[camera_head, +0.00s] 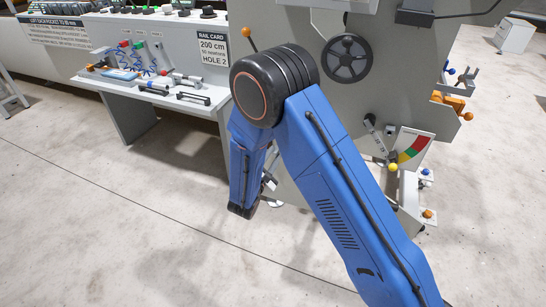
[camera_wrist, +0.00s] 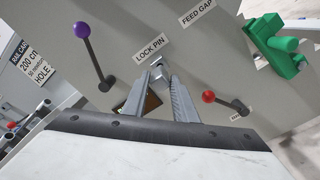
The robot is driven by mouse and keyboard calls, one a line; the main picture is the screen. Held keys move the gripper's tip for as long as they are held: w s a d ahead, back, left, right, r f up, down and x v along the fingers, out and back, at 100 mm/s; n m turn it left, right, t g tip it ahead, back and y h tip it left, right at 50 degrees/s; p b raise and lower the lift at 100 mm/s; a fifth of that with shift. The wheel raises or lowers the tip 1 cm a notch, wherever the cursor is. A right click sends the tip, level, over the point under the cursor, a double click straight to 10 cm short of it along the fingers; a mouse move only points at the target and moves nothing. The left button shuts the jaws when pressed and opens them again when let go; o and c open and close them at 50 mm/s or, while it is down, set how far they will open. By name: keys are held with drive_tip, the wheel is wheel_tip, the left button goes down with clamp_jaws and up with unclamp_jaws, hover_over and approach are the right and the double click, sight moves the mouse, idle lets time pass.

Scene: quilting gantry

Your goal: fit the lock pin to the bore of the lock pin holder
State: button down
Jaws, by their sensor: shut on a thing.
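In the wrist view my gripper (camera_wrist: 160,79) points at a grey machine panel, its two long fingers closing toward each other at the tips. A small grey metal piece, the lock pin (camera_wrist: 158,66), shows at the fingertips, just below the LOCK PIN label (camera_wrist: 150,48). The gripper is shut on it. The bore of the lock pin holder cannot be made out; the fingertips and the pin cover that spot. I cannot tell whether the pin touches or enters it. In the head view my arm hides most of the gripper and the pin.
A purple-knobbed lever (camera_wrist: 92,57) is left of the fingers and a red-knobbed lever (camera_wrist: 225,101) right. A green part (camera_wrist: 275,45) juts out at upper right. A dark brown square (camera_wrist: 152,101) shows between the fingers. A bench (camera_head: 150,88) with tools stands left; floor before it is clear.

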drive_tip(key=shift+x, duration=1.7)
drive_tip(key=c, duration=1.4)
unclamp_jaws()
drive_tip(key=shift+o, duration=0.2)
drive_tip(key=shift+s+a, duration=0.1)
drive_tip(key=v, duration=1.7)
